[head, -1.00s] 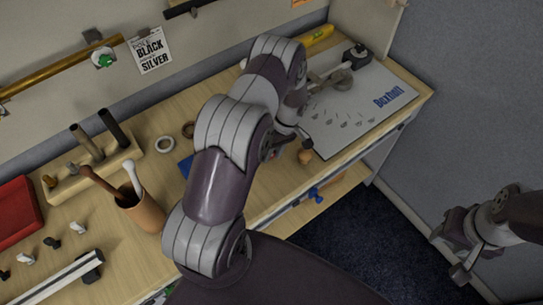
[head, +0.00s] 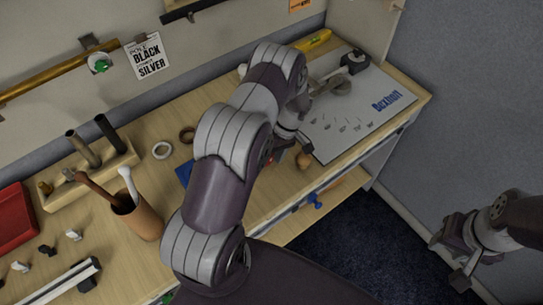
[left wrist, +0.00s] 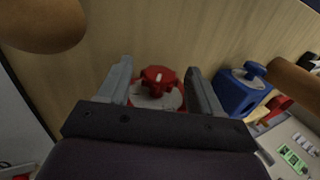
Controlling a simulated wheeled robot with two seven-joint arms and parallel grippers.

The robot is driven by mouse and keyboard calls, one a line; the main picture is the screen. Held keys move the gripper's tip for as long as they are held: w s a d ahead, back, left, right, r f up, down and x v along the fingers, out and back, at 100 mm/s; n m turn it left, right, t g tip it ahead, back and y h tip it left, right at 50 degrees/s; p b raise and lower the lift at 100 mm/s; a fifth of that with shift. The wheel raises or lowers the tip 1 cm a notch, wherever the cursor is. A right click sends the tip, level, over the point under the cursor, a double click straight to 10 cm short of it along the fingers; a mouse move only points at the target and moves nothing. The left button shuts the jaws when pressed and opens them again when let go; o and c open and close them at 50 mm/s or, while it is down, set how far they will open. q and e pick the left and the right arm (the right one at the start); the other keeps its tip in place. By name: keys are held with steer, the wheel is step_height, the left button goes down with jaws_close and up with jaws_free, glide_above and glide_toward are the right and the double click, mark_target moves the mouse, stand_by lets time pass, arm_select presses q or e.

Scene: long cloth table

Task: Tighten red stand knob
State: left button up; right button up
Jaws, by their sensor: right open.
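The red stand knob (left wrist: 158,78) shows in the left wrist view, lobed, on top of a round grey-topped stand with a red edge (left wrist: 148,100). My left gripper (left wrist: 158,70) is open, with one finger on each side of the knob; I cannot tell whether either finger touches it. In the head view, my left gripper (head: 294,141) is over the table's front part, and my arm hides most of the stand there. My right gripper (head: 447,258) is open and empty, off the table at the right.
A blue stand with a blue knob (left wrist: 240,88) is right of the red one in the left wrist view. A wooden knob-like piece (head: 304,160) is by the front edge. A white printed sheet (head: 355,110) lies at the right. A brown cup (head: 138,220) holds tools.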

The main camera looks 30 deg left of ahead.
arm_select(q)
steer(key=shift+w+r, duration=0.1)
steer(key=shift+r, duration=0.05)
steer(key=p+v, duration=1.1)
steer(key=v, duration=0.1)
steer(key=shift+r, duration=0.15)
steer(key=shift+d, duration=0.1)
